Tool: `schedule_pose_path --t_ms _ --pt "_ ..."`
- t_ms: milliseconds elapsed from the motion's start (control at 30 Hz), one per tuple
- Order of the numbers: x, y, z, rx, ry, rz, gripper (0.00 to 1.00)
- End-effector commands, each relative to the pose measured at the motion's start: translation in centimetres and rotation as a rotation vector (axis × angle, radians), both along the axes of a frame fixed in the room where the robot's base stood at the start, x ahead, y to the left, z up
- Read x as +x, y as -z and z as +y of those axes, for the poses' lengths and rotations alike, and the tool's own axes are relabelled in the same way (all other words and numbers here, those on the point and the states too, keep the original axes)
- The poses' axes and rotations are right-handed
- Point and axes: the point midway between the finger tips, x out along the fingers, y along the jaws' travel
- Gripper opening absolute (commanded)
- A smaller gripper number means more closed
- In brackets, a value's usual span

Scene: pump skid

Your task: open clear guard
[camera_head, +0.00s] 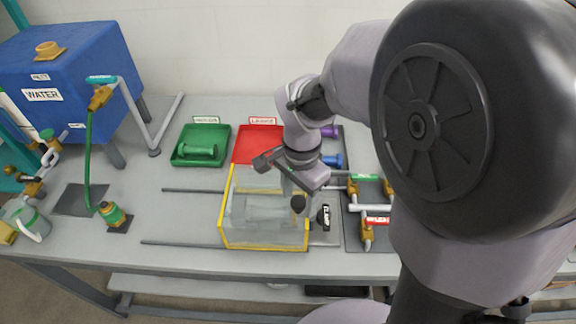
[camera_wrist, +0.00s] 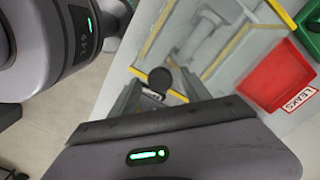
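The clear guard (camera_head: 265,232) is a see-through box with yellow edges, standing on the bench in the middle of the head view. It sits between two grey rails that run left. A black round knob (camera_head: 298,203) shows at its right end. My gripper (camera_head: 302,196) is above that right end, pointing down, close to the knob. In the wrist view the knob (camera_wrist: 160,78) lies between my two fingertips (camera_wrist: 161,86), with space visible on both sides. The fingers look apart, not pressed on it. The guard (camera_wrist: 240,50) partly shows behind. Contact cannot be told.
Grey rails (camera_head: 190,244) lie left of the guard with clear bench around them. A green tray (camera_head: 184,160) and a red tray (camera_head: 247,152) stand behind. A blue water tank (camera_head: 75,70) stands far left.

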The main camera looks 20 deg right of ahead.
Motion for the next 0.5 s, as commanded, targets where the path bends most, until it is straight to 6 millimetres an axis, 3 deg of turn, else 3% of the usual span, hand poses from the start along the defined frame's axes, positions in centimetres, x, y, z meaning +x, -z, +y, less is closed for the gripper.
schedule_pose_path --t_ms 33,267,500 --pt "0.00 -0.02 0.00 0.000 0.000 0.000 0.48" --pt "0.01 -0.03 0.00 0.000 0.000 0.000 0.02" --pt "0.01 -0.04 0.00 0.000 0.000 -0.001 0.00"
